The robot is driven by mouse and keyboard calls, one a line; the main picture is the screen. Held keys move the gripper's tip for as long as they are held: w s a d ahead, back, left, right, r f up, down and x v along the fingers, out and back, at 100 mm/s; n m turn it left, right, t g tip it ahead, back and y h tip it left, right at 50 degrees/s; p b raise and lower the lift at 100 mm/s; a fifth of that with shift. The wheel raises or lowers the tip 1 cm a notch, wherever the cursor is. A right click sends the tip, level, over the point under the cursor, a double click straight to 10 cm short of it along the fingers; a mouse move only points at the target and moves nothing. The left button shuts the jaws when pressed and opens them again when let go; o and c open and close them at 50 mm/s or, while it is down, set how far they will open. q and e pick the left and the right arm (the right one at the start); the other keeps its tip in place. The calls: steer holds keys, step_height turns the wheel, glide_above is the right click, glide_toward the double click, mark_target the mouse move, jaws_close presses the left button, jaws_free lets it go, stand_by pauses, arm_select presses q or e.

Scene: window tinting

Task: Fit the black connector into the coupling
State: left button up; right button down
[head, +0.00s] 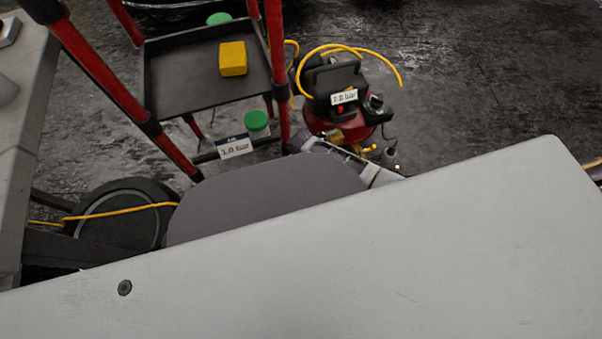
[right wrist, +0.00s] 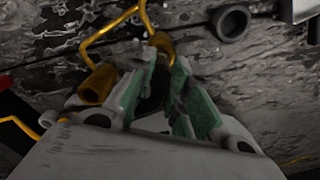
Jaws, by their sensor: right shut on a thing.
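My right gripper (right wrist: 163,68) shows its two green-padded fingers in the right wrist view. They are closed around a dark piece, which looks like the black connector (right wrist: 150,92), mostly hidden between them. Part of this gripper also shows in the head view (head: 350,152), low in front of the compressor. A brass-coloured cylindrical fitting (right wrist: 98,84), possibly the coupling, is just left of the fingers in the right wrist view. A brass fitting also shows on the compressor (head: 334,135). I cannot tell whether connector and coupling touch. My left gripper is not in view.
The red and black compressor (head: 341,112) with its yellow hose (head: 385,60) stands on the dark floor. Left of it is a red-posted cart (head: 185,72) holding a yellow block (head: 233,58). Floor at the right is clear.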

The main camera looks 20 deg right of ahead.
steer(key=shift+f, duration=0.1)
steer(key=c, duration=1.3)
jaws_free()
steer(key=shift+c, duration=0.2)
steer(key=shift+r+p, duration=0.3)
steer(key=shift+r, duration=0.4)
step_height(320, 180, up, 9)
steer(key=p, duration=0.4)
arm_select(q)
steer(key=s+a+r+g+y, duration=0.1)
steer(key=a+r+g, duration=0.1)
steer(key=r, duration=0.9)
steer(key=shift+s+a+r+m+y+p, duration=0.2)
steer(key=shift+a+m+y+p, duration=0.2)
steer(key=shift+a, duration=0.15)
arm_select(e)
steer(key=shift+r, duration=0.95)
steer(key=shift+s, duration=0.1)
